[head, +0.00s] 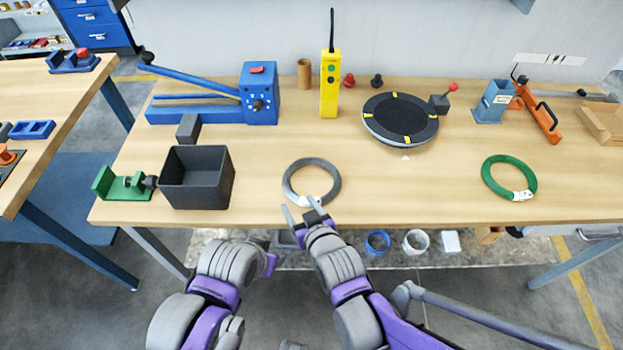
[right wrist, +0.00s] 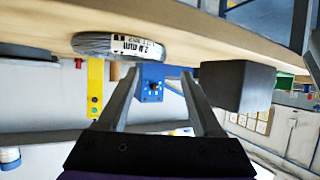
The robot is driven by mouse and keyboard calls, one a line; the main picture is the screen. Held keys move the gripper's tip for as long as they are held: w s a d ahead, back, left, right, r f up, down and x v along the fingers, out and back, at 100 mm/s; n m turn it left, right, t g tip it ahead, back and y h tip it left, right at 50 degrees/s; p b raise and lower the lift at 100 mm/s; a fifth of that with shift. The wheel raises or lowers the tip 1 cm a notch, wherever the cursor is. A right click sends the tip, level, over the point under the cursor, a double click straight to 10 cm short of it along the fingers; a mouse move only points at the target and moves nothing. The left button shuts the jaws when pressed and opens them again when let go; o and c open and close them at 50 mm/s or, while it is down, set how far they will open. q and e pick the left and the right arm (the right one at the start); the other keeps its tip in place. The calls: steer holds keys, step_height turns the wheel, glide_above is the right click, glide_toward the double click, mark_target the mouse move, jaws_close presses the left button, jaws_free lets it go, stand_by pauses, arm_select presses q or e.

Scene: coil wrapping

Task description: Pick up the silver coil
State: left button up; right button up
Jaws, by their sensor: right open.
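The silver coil (head: 287,185) is a grey ring with a white label, lying flat near the front edge of the wooden workbench (head: 420,185). In the right wrist view, which shows the bench upside down, the coil (right wrist: 105,44) is seen edge-on with its label facing me. My right gripper (head: 302,209) is open and empty at the coil's near side; its two fingers (right wrist: 160,75) are spread. One fingertip appears close to the coil's label; I cannot tell whether they touch. My left arm shows at the lower left, but its jaws are not visible.
A black open bin (head: 197,190) stands left of the coil, beside a green clamp (head: 120,184). A green coil (head: 490,182) lies to the right. Behind are a blue lever tool (head: 262,100), a yellow control box (head: 330,85) and a black turntable (head: 400,115). Bench around the coil is clear.

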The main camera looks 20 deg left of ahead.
mark_target(291, 193)
steer(key=shift+x, duration=3.85)
steer(key=shift+c, duration=0.4)
jaws_close()
